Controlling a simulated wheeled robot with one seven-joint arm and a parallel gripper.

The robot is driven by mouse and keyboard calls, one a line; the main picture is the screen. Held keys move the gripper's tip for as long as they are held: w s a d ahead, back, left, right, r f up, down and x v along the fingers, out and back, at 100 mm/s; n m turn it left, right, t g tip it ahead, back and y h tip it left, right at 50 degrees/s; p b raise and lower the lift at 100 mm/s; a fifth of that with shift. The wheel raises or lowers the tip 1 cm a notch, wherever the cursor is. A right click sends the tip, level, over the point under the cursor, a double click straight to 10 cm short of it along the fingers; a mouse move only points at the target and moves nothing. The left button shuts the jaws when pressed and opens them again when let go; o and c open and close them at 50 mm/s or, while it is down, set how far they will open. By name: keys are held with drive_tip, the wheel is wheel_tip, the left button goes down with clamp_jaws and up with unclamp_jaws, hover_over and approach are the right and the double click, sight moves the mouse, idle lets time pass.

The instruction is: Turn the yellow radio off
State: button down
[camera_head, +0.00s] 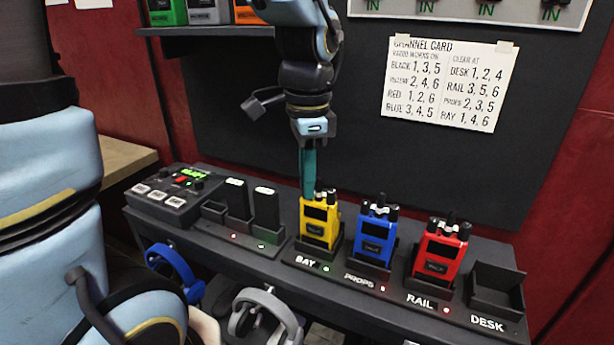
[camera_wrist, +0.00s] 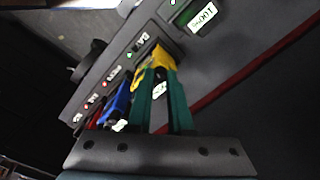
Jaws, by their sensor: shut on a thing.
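The yellow radio (camera_head: 320,222) stands upright in the cradle labelled BAY on the dark shelf. A small light beside that label is green. My gripper (camera_head: 308,190) points down from above, its teal fingertips at the radio's top left, by its knobs. In the wrist view, the gripper (camera_wrist: 160,72) has its two teal fingers on either side of the top of the yellow radio (camera_wrist: 157,58). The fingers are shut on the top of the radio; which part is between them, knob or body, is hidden.
The blue radio (camera_head: 375,230) at PROPS stands close on the right, then the red radio (camera_head: 440,250) at RAIL; both lights are red. The DESK cradle (camera_head: 496,290) is empty. A charger with two dark units (camera_head: 252,212) and a control box (camera_head: 175,193) stand left. A channel card (camera_head: 450,83) hangs behind.

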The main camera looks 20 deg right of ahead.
drive_tip(key=shift+n, duration=0.3)
drive_tip(key=c, duration=0.8)
unclamp_jaws()
wheel_tip(320, 180, up, 11)
drive_tip(key=b, duration=0.1)
drive_tip(key=shift+s+f, duration=0.15)
